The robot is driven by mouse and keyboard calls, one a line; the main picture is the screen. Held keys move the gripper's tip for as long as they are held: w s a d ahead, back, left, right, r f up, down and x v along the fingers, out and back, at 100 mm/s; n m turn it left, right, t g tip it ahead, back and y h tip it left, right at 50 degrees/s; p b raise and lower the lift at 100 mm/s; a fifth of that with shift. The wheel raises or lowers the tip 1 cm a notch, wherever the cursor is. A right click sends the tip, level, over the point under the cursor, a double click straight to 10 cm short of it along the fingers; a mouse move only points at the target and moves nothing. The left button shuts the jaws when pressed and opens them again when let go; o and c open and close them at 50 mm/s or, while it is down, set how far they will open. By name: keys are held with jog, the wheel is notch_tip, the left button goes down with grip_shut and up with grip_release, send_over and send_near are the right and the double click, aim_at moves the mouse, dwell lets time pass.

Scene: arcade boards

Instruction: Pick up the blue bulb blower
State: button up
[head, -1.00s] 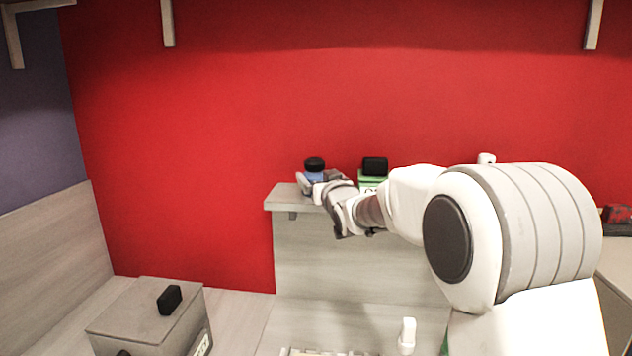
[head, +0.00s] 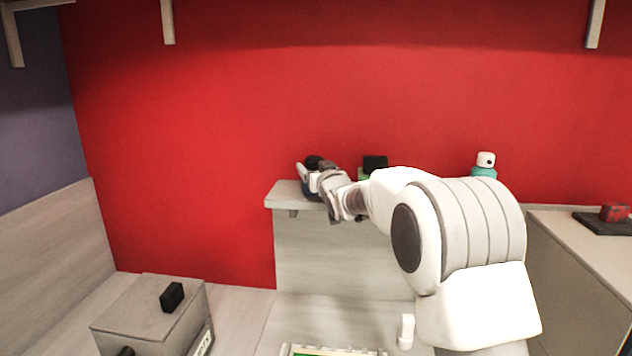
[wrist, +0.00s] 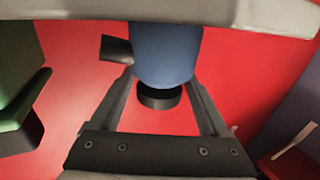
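The blue bulb blower stands on the grey shelf (head: 284,196); its black top (head: 313,161) shows in the head view, with most of its body hidden by my gripper (head: 310,181). In the wrist view the blue bulb blower (wrist: 167,55) has its black end toward the palm, and a dark piece sticks out at its left. My gripper, also in the wrist view (wrist: 162,80), is open, with one finger on each side of the blue body. I cannot tell whether the fingers touch it.
A green item (wrist: 15,75) with a black part is beside my gripper; its black part (head: 375,163) shows on the shelf. A teal-and-white item (head: 484,165) stands farther right. A grey box (head: 140,312) carries a black block (head: 172,297) at lower left. The red wall is behind.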

grip_shut()
jog(key=shift+r, duration=0.1)
notch_tip(320, 180, up, 10)
jog(key=shift+p, duration=0.4)
